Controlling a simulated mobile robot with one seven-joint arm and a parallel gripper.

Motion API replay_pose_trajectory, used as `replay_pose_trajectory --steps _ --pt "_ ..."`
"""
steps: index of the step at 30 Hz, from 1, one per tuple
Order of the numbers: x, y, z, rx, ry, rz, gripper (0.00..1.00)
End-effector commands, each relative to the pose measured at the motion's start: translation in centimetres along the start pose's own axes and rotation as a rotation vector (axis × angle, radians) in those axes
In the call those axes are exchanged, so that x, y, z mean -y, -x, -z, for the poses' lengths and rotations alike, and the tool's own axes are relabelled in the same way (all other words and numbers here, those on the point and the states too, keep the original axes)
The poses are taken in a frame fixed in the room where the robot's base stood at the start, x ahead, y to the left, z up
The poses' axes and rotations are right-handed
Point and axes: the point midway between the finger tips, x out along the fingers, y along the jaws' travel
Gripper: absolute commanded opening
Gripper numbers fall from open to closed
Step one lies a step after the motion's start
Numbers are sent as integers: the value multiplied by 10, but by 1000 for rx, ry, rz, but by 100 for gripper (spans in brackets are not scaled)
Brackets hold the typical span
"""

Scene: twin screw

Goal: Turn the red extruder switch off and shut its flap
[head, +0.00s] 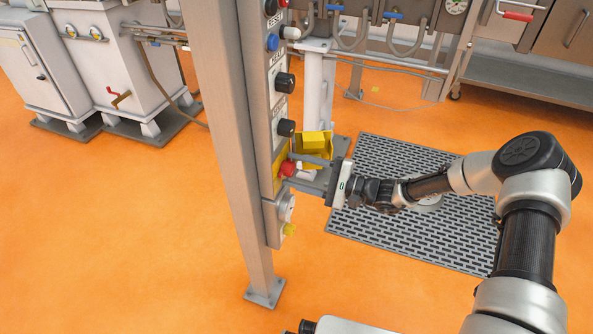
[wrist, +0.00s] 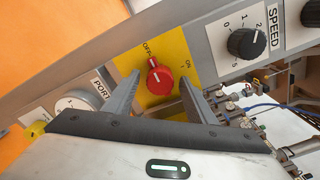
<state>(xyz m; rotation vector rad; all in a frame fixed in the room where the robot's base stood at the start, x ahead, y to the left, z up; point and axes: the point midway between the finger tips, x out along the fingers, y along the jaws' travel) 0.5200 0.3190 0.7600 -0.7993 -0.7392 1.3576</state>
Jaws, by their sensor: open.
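The red extruder switch (wrist: 159,80) is a round knob on a yellow plate (wrist: 124,66) marked OFF and ON in the wrist view. A pale mark on its rim lies towards OFF. In the head view the red switch (head: 287,168) is low on the column's panel. My gripper (head: 297,170) is open in front of it, with one finger on each side of the knob in the wrist view (wrist: 158,84). I cannot tell whether the fingers touch it. A yellow piece (head: 313,142) projects beside the panel just above my gripper; it looks like the flap, swung open.
Black knobs (head: 285,83) sit above the switch on the panel; a SPEED dial (wrist: 247,42) is right of it in the wrist view. A PORT fitting (wrist: 80,101) is to its left. The steel post (head: 225,140) stands left of the panel. Open orange floor lies around.

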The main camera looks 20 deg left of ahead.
Motion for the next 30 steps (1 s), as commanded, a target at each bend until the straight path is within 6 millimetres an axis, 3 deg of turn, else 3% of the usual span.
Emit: replay_pose_trajectory --steps 5,21,30 --pt "2 21 0 -3 0 2 51" --pt "1 146 0 -4 0 1 51" --pt "0 173 0 -1 1 0 51"
